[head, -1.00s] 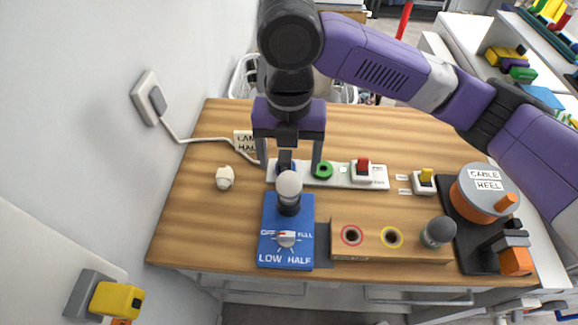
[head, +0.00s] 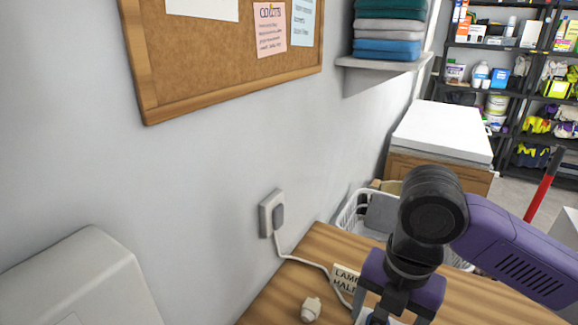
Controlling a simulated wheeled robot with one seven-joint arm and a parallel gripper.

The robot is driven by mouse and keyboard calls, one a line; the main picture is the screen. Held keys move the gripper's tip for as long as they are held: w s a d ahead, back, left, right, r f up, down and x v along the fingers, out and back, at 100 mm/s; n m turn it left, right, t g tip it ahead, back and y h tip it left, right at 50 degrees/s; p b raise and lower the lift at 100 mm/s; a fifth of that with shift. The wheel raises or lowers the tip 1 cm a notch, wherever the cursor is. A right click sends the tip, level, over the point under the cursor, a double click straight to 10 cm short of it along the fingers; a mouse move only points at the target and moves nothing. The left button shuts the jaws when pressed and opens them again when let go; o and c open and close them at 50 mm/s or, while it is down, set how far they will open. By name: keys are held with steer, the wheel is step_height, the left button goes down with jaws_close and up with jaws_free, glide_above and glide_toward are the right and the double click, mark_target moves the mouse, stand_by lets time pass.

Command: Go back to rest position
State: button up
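My gripper (head: 392,315) is at the bottom edge of the head view, right of centre, pointing down over the wooden table (head: 275,297). Its two fingers start wide apart, so it looks open; the fingertips are cut off by the frame edge. I see nothing held between the visible parts of the fingers. My purple arm reaches in from the right. A small white knob-like piece (head: 311,309) lies on the table left of the gripper.
A wall outlet with a plug (head: 272,214) and white cable is left of the table. A white wire basket (head: 349,213) stands behind the table. A corkboard (head: 200,65) hangs on the wall, a towel shelf (head: 385,64) beside it. A white-topped cabinet (head: 440,131) stands farther back.

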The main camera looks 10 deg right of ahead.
steer(key=w+a+r+m+t+y, duration=0.75)
steer(key=w+a+r, duration=0.35)
steer(key=a, duration=0.3)
step_height(320, 180, up, 12)
steer(key=d+m+t+y, duration=0.1)
steer(key=m+t+y, duration=0.2)
steer(key=m+t, duration=0.7)
steer(key=s+d+f+m+t+h, duration=0.4)
steer(key=s+d+f+m+h, duration=0.85)
steer(key=m, duration=0.25)
steer(key=s+f+n+g, duration=0.1)
steer(key=s+f+g, duration=0.1)
steer(key=s+f, duration=0.3)
steer(key=s+d+f+n+g+y, duration=0.1)
steer(key=s+f, duration=0.5)
steer(key=s, duration=0.7)
steer(key=s+f+n+g, duration=0.2)
steer(key=s+f+g, duration=0.2)
steer(key=s, duration=0.5)
step_height(320, 180, down, 2)
steer(key=shift+d+f+y, duration=0.15)
steer(key=shift+f+y, duration=0.05)
steer(key=shift+y, duration=0.1)
steer(key=shift+n, duration=0.25)
steer(key=shift+c, duration=0.4)
